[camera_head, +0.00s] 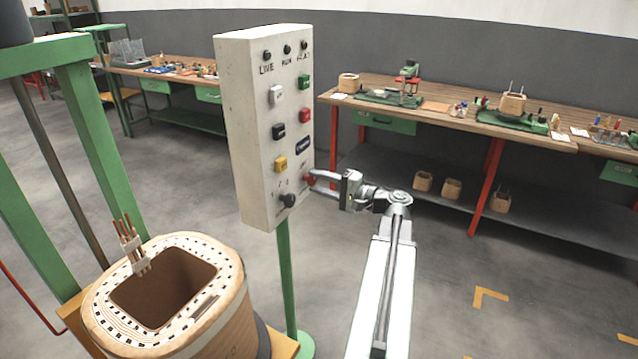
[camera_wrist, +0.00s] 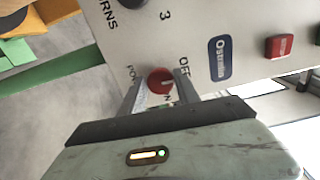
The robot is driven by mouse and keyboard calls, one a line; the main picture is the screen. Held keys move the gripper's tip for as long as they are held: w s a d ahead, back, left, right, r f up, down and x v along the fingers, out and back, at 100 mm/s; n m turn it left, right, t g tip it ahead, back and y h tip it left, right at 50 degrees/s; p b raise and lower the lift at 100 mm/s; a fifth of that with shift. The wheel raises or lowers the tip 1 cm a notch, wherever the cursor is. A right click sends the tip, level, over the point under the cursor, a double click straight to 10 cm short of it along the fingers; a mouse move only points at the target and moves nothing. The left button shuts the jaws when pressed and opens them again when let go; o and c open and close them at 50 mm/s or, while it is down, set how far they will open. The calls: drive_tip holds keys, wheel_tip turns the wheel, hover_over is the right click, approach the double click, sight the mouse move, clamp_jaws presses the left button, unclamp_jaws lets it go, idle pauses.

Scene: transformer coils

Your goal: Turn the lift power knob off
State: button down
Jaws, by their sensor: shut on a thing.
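The lift power knob (camera_wrist: 160,81) is a small round red knob on the pale control box (camera_head: 262,110). In the wrist view "POW" and "OFF" lettering shows around it. My gripper (camera_wrist: 159,88) has one finger on each side of the knob and is shut on it. In the head view my gripper (camera_head: 314,180) reaches from the right to the box's lower right, where the red knob (camera_head: 308,180) is partly covered by the fingers. The lettering is partly hidden, and I cannot tell for certain which way the knob points.
A black knob (camera_head: 287,200) sits lower left of the red one. Several push buttons, such as a red one (camera_head: 306,115), are above. A green post (camera_head: 285,270) carries the box. A wooden coil (camera_head: 170,300) stands at the lower left. Workbenches (camera_head: 450,115) line the wall.

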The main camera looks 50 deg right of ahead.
drive_tip(key=shift+n, duration=0.4)
drive_tip(key=c, duration=0.9)
unclamp_jaws()
drive_tip(key=shift+s, duration=0.1)
drive_tip(key=v, duration=0.7)
drive_tip(key=shift+s, duration=0.35)
